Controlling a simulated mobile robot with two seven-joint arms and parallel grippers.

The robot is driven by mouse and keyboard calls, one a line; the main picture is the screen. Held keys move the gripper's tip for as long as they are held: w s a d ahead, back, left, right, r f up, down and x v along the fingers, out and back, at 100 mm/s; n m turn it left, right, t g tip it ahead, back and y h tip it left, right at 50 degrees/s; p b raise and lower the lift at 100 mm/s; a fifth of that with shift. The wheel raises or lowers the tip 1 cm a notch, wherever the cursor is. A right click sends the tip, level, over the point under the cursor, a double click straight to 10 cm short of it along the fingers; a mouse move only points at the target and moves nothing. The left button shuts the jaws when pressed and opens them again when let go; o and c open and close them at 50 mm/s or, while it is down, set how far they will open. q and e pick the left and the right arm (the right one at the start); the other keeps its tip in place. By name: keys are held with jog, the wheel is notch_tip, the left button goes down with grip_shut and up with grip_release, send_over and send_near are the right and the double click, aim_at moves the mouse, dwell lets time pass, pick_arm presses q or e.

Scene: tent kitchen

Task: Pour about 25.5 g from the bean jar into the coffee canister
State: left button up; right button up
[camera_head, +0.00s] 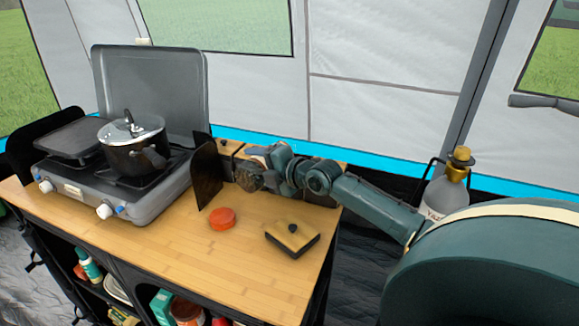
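My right arm reaches in from the right, and its gripper (267,160) is above the back of the wooden counter. It appears shut on the bean jar (247,177), whose round end with brown contents faces left and toward me. The jar looks tipped onto its side, and its far part is hidden by the gripper. No stream of beans can be made out. I cannot clearly pick out the coffee canister; dark box-like shapes stand behind the jar, partly covered by it and my arm. My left gripper is not in view.
An orange-red round lid (222,218) and a square wooden-topped lid with a black knob (292,237) lie on the counter (180,262). A dark upright panel (206,175) stands left of the jar. A stove (150,198) with a lidded pot (132,150) is farther left.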

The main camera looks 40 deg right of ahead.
jog(key=shift+d+r+m+y+b, duration=0.25)
jog(key=shift+r+m+y+b, duration=0.2)
jog(key=shift+r+m, duration=0.4)
jog(key=shift+w+d+f+b, duration=0.1)
jog(key=shift+b, duration=0.45)
jog(key=shift+d+m+b, duration=0.1)
jog(key=shift+m+b, duration=0.15)
jog(key=shift+b, duration=0.1)
jog(key=shift+r, duration=0.25)
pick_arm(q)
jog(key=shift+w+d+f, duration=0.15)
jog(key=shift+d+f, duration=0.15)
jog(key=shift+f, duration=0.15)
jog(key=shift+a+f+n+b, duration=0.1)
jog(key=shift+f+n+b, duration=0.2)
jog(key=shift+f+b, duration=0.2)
pick_arm(e)
jog(key=shift+d+m+y, duration=0.15)
jog(key=shift+m+y, duration=0.1)
jog(key=shift+m, duration=0.05)
pick_arm(q)
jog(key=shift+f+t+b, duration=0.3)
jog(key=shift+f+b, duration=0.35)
jog(key=shift+b, duration=0.5)
pick_arm(e)
jog(key=shift+w+d+r+m+y, duration=0.1)
jog(key=shift+d+r+m+y, duration=0.3)
jog(key=shift+r+m, duration=0.3)
